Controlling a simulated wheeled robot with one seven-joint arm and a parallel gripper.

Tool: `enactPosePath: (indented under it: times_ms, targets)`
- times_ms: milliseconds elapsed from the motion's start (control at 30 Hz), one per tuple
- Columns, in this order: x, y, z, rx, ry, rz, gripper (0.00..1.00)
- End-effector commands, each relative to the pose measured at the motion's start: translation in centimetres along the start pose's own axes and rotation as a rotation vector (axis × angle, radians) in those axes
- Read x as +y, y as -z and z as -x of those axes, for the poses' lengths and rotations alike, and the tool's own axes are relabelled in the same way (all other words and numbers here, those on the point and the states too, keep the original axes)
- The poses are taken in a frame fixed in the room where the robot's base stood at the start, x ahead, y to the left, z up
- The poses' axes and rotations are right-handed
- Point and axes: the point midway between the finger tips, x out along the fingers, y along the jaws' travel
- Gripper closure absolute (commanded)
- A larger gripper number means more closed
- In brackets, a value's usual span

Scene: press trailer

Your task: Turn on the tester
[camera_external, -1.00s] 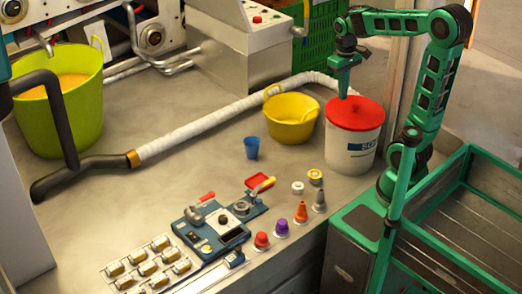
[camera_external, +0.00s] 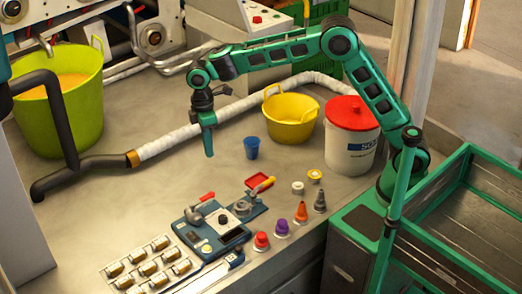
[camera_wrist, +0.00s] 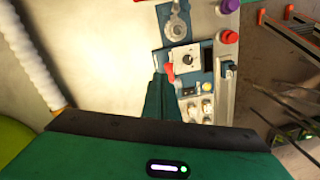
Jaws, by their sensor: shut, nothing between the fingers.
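The tester is a blue panel (camera_external: 207,237) lying on the bench at the lower middle of the external view. It has a white plate with a black knob (camera_external: 223,218), a red-handled clamp at its upper left and small buttons on its lower part. In the wrist view the white plate with its knob (camera_wrist: 187,60) and the small yellow and white buttons below it show beyond my fingers. My gripper (camera_external: 209,154) is shut and empty, pointing down above the bench, behind the tester and apart from it. In the wrist view my fingers partly hide the panel's left side.
A blue cup (camera_external: 251,148), a yellow basket (camera_external: 291,120) and a red-lidded white bucket (camera_external: 350,140) stand to the right. Several coloured cones and caps stand right of the tester. A tray of small parts (camera_external: 150,263) lies at its left. A white wrapped pipe runs behind.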

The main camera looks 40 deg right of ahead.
Motion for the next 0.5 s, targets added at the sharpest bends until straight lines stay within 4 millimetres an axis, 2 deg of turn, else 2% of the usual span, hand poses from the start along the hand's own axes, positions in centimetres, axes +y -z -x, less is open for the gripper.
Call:
enactPosePath:
  times_ms: [33, 100, 200, 333, 500]
  targets:
    - [-2.1, 2.4, -1.1, -0.004, 0.009, 0.064, 1.00]
    - [-4.7, 5.0, -2.2, -0.005, 0.018, 0.139, 1.00]
    - [-7.9, 7.9, -3.6, -0.006, 0.030, 0.227, 1.00]
    - [-11.0, 10.2, -4.9, -0.006, 0.041, 0.307, 1.00]
    - [-12.6, 11.3, -5.6, -0.007, 0.047, 0.346, 1.00]
